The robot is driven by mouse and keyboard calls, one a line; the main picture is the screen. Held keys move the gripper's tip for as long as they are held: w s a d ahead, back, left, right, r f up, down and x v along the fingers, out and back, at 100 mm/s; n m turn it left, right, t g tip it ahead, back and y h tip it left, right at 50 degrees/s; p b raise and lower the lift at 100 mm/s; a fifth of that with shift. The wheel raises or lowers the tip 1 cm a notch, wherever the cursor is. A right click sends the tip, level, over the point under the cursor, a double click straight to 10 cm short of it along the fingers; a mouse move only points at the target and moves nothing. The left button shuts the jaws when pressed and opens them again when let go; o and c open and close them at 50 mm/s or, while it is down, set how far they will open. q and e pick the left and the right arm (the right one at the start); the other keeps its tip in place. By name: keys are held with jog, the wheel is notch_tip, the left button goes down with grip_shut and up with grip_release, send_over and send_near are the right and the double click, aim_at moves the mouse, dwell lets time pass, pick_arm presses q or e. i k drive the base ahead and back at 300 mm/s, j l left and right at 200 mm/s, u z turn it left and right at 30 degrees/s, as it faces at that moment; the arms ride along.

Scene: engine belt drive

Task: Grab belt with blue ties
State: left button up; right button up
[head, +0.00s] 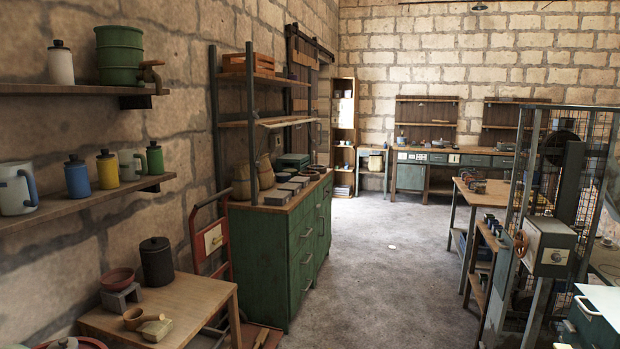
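No belt with blue ties can be made out in the head view. A machine frame with a wire mesh guard (592,165) stands at the right, with dark round parts behind the mesh that are too dim to identify. A pale control box (548,247) with a dial is fixed to its front. Neither of my grippers is in view.
A wooden table (205,300) with pots stands front left below two wall shelves. A green drawer cabinet (272,262) stands behind it, beside a red hand truck (209,240). A workbench (492,193) is at right.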

aim_at(323, 169)
jog(key=i+z, duration=0.3)
jog(key=i, duration=0.45)
jog(key=i+z, duration=0.25)
jog(key=i, duration=2)
jog(key=i+l+u, duration=0.15)
jog(key=i, duration=2.05)
